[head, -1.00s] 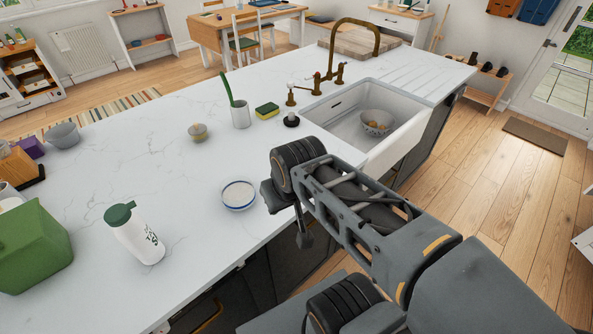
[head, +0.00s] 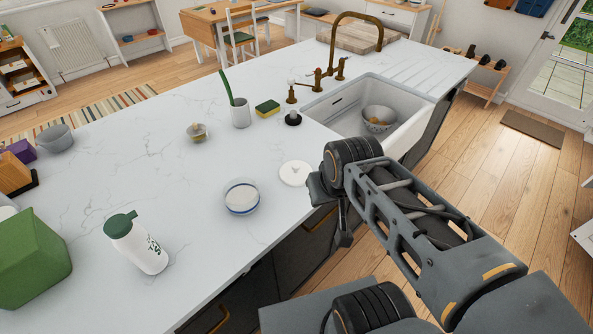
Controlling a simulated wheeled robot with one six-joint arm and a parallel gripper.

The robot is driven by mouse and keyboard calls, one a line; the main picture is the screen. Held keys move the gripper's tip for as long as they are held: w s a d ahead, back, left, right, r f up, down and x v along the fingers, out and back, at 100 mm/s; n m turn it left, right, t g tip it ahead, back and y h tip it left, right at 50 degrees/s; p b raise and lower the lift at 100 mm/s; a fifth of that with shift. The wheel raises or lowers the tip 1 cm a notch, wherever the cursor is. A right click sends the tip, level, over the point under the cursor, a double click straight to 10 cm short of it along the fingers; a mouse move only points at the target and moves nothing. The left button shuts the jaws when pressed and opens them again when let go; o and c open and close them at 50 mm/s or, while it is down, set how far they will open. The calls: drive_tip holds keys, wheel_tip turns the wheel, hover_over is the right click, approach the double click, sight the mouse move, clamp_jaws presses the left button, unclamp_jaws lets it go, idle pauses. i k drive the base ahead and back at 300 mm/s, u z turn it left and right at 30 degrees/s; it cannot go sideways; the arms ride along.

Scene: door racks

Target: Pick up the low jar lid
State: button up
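A flat white round lid (head: 295,173) lies on the marble countertop near its front edge, just left of my arm's wrist. A low clear jar (head: 241,197) with a blue band stands left of the lid, apart from it. My gripper (head: 342,234) hangs at the end of my arm, to the right of and lower in the picture than the lid, by the counter's front edge. My wrist partly hides it, and its finger gap does not show clearly. I see nothing held in it.
A white bottle with a green cap (head: 137,243) and a green box (head: 32,260) stand at the left. A small jar (head: 197,132), a cup (head: 240,113) and a sponge (head: 267,108) stand farther back. The sink (head: 345,103) is beyond my wrist. Bare counter surrounds the lid's left side.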

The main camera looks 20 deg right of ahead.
sight(294, 173)
drive_tip(key=u, duration=2.6)
drive_tip(key=k, duration=0.6)
drive_tip(key=z, duration=1.35)
drive_tip(key=i, duration=0.5)
